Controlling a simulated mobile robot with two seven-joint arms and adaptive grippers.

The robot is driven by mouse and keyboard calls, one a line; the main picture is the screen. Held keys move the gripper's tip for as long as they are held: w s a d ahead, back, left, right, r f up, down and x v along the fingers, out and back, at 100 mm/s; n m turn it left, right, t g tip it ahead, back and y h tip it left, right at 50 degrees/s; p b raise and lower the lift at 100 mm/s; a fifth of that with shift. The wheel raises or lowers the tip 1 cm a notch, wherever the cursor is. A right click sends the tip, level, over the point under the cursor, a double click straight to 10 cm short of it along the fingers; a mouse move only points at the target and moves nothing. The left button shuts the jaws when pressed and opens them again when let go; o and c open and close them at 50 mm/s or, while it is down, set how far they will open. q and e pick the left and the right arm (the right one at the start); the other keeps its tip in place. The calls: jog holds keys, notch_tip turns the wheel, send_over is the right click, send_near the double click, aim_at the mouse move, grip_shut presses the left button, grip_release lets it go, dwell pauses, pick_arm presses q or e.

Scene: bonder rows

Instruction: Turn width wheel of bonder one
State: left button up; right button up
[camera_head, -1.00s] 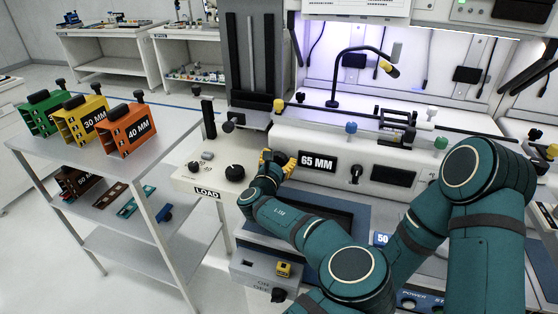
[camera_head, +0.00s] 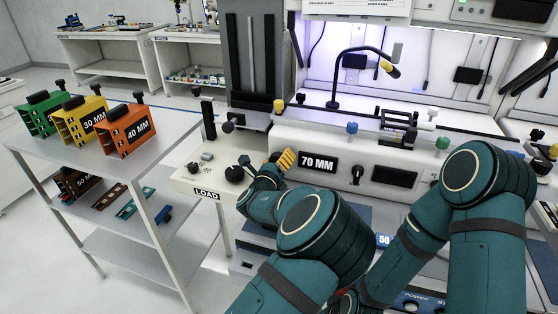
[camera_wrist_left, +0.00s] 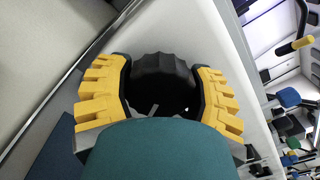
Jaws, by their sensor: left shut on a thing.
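The width wheel (camera_wrist_left: 163,80) is a black ribbed wheel on the white front of bonder one (camera_head: 345,143). It shows in the left wrist view between the yellow fingers of my left gripper (camera_wrist_left: 160,92), which is shut on it from both sides. In the head view my left gripper (camera_head: 277,162) is at the machine's front, just left of the width display (camera_head: 318,163), and the wheel is hidden behind the fingers and wrist. The display reads 70 MM. My right gripper is not in view.
The LOAD shelf (camera_head: 185,181) with a black knob (camera_head: 234,173) stands left of the gripper. A steel cart (camera_head: 100,165) holds green, yellow and orange magazines. A black switch (camera_head: 357,174) sits right of the display. A lamp arm (camera_head: 335,75) rises above the machine.

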pick_arm(q)
jog(key=n, duration=0.6)
jog(key=shift+n, duration=0.3)
jog(key=n, duration=0.5)
jog(key=shift+n, duration=0.3)
jog(key=o, duration=1.2)
jog(key=v, duration=1.2)
